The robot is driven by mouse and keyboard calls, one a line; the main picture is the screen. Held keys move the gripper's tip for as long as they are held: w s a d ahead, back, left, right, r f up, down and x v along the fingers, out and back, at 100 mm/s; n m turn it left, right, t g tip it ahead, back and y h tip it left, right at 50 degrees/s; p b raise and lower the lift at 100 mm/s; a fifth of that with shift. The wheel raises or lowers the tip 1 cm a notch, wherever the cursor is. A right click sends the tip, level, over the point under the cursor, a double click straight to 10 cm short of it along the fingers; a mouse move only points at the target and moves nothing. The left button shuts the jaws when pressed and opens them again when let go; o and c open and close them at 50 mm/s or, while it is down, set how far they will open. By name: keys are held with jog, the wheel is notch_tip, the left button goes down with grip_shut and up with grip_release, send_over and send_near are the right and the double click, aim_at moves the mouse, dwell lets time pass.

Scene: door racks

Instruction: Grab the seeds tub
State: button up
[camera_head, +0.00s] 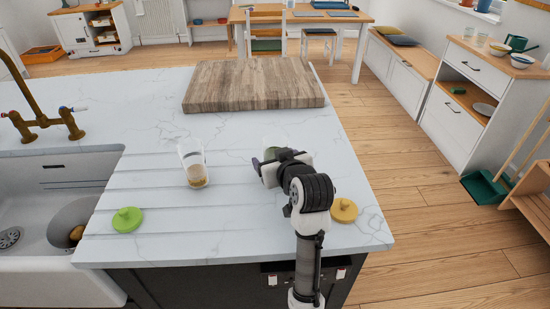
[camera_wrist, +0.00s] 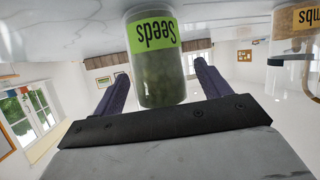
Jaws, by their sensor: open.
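The seeds tub (camera_wrist: 158,72) is a clear jar with a green "Seeds" label and dark green contents. It shows upside down in the wrist view, between the two fingers of my gripper (camera_wrist: 155,85). The fingers are open, with a gap visible on each side of the tub. In the head view the tub (camera_head: 271,153) is mostly hidden behind my gripper (camera_head: 268,160), on the white marble counter (camera_head: 240,215). I cannot tell from these views whether a finger touches it.
A second clear tub (camera_head: 194,165) with tan contents stands to the left. A green lid (camera_head: 127,219) and a yellow lid (camera_head: 344,210) lie on the counter. A wooden board (camera_head: 252,84) lies behind. The sink (camera_head: 50,215) is at the left; the counter's right edge is close.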

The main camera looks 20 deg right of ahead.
jog(key=shift+w, duration=0.1)
jog(key=shift+c, duration=0.4)
jog(key=c, duration=1.1)
